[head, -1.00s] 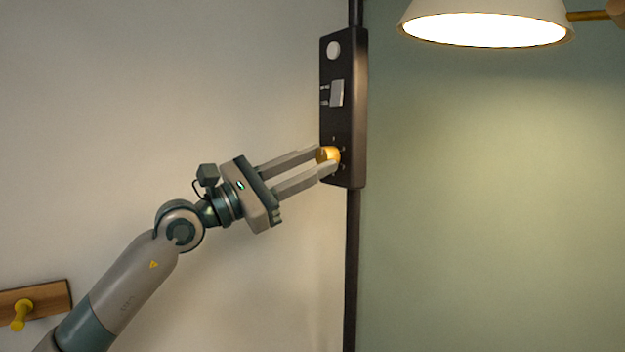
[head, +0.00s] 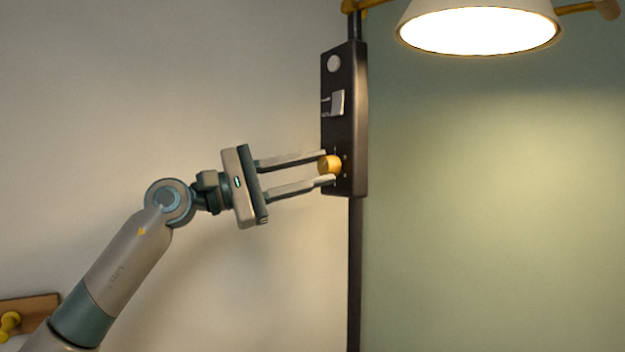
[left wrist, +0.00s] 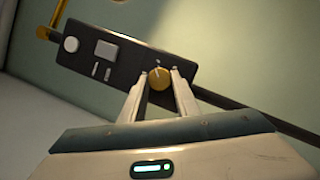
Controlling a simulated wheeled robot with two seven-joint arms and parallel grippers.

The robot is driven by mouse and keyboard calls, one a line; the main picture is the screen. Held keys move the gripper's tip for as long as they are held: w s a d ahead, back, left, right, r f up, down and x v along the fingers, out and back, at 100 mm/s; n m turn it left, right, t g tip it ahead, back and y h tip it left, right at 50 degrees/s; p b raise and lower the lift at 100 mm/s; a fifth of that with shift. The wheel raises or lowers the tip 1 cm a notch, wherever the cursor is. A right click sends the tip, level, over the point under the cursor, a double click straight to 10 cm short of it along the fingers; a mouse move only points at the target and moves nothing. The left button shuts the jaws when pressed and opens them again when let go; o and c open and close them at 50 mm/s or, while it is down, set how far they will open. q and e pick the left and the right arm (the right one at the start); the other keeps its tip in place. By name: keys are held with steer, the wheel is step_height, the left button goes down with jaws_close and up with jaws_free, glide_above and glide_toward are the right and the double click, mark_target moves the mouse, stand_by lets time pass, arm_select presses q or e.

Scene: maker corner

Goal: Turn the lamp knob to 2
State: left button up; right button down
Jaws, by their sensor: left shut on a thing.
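The lamp knob (head: 329,165) is a round yellow knob near the bottom of a dark control panel (head: 357,130) on a post. In the left wrist view the knob (left wrist: 159,78) shows a pale pointer line near its top, with small marks around it too small to read. My left gripper (head: 328,166) has its fingers on both sides of the knob, shut on it. In the left wrist view the fingertips (left wrist: 160,76) flank the knob. The lit lamp (head: 480,28) hangs at the upper right. My right gripper is not in view.
The panel also carries a round white button (head: 334,64) and a pale rocker switch (head: 338,103) above the knob. A wooden rail with a yellow peg (head: 10,322) is on the wall at the lower left. The wall area right of the post is clear.

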arm_select(q)
steer(key=shift+r+m+g+y, duration=0.1)
steer(key=shift+m+g+y, duration=0.3)
steer(key=shift+m, duration=0.7)
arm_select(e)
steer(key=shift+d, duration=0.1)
arm_select(q)
steer(key=o, duration=1)
steer(key=shift+o, duration=0.2)
steer(key=shift+a, duration=0.15)
steer(key=shift+a, duration=0.2)
steer(key=b+v, duration=0.3)
steer(key=v, duration=1.3)
steer(key=shift+a+f+b, duration=0.35)
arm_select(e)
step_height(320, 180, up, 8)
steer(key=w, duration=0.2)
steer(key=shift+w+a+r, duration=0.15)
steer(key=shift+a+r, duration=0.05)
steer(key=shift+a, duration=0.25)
